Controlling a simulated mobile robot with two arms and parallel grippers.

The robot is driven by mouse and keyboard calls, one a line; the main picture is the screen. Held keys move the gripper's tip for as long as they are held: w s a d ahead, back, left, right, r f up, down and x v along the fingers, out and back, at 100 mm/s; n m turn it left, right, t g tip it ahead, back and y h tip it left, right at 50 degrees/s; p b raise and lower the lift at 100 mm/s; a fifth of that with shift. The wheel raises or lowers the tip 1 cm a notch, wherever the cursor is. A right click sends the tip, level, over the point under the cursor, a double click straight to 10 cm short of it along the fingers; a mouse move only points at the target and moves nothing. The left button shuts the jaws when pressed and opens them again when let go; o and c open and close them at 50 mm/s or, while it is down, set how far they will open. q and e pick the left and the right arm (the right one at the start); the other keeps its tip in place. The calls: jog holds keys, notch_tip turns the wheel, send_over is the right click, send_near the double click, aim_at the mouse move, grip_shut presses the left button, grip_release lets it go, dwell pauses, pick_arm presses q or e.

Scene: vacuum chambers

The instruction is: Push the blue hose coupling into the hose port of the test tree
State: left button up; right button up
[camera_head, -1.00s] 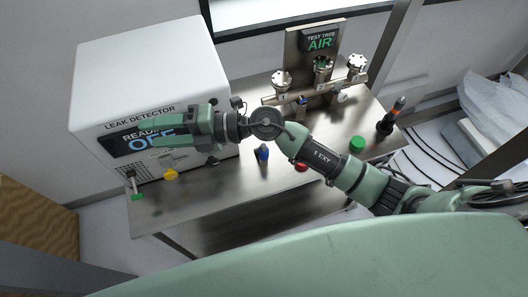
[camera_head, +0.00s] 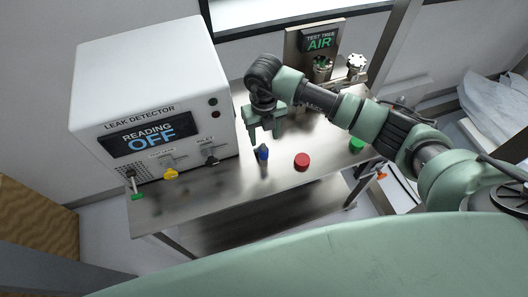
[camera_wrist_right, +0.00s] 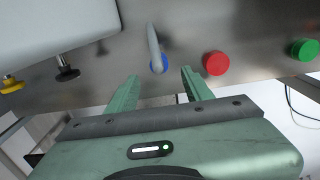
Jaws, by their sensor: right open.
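The blue hose coupling (camera_head: 263,153) stands on the steel table, in front of the leak detector's right side. In the right wrist view the coupling (camera_wrist_right: 157,65) shows a blue base and a grey stem. My right gripper (camera_head: 263,138) points down just behind and above it, open and empty. In the wrist view its fingertips (camera_wrist_right: 160,76) are spread left and right of the coupling, apart from it. The test tree (camera_head: 319,42) stands at the table's back and reads AIR. My right arm covers its lower part, and I cannot make out the hose port. My left gripper is not in view.
The white leak detector (camera_head: 150,85) reads OFF and fills the table's left side. A red cap (camera_head: 302,161) lies right of the coupling, and a green cap (camera_head: 357,145) is farther right, partly behind my arm. The steel table's front (camera_head: 230,185) is clear.

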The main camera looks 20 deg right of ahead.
aim_at(264, 149)
jog(key=shift+f, duration=0.1)
notch_tip(264, 149, down, 9)
jog(key=b, duration=0.7)
jog(key=shift+a, duration=0.1)
dwell(0.9)
grip_shut()
jog(key=shift+r, duration=0.25)
dwell(1.4)
jog(key=shift+r+p, duration=1.95)
jog(key=shift+r, duration=0.95)
